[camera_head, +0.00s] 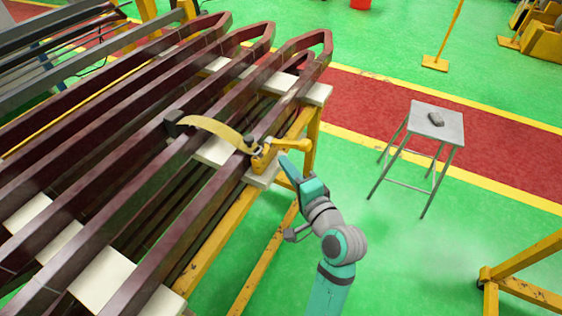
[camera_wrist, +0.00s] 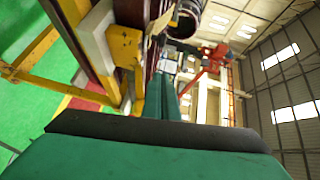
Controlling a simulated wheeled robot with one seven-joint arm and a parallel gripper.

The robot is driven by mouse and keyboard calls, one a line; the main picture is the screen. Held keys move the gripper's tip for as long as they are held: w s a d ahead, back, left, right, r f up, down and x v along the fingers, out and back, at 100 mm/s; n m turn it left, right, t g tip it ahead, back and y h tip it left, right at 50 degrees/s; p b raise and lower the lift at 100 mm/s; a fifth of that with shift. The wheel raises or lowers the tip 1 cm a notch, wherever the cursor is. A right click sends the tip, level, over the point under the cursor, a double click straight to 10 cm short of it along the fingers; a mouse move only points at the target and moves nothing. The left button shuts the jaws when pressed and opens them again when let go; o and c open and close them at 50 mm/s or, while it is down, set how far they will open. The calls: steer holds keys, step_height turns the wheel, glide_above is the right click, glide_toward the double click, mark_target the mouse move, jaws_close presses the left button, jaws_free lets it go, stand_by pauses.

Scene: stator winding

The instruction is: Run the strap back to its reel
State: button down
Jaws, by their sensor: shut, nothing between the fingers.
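The yellow strap (camera_head: 215,130) arches over the dark brown bars in the head view. Its left end meets a dark block (camera_head: 175,122). Its right end reaches a yellow ratchet-like reel (camera_head: 262,155) at the rack's near edge. In the wrist view a yellow bracket (camera_wrist: 125,47) stands at the upper left, close to my fingers. My gripper (camera_head: 284,160) is just right of the reel, pointing up and left, and it is shut and empty. In the wrist view my gripper's fingers (camera_wrist: 165,95) show together. I cannot tell whether they touch the reel.
Long brown bars (camera_head: 120,130) lie on a yellow rack (camera_head: 215,255) with white pads. A small metal stool (camera_head: 437,125) with a grey object on it stands to the right. A yellow frame (camera_head: 525,285) stands at the lower right.

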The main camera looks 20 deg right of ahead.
mark_target(249, 143)
steer(key=shift+w+a+f, duration=0.25)
steer(key=shift+w+a, duration=0.3)
steer(key=shift+w, duration=1.2)
steer(key=shift+w+a+f, duration=0.2)
steer(key=shift+w+a, duration=0.35)
steer(key=shift+w, duration=1.25)
steer(key=shift+w+a+f, duration=0.25)
steer(key=shift+w+a, duration=0.3)
steer(key=shift+w, duration=1.2)
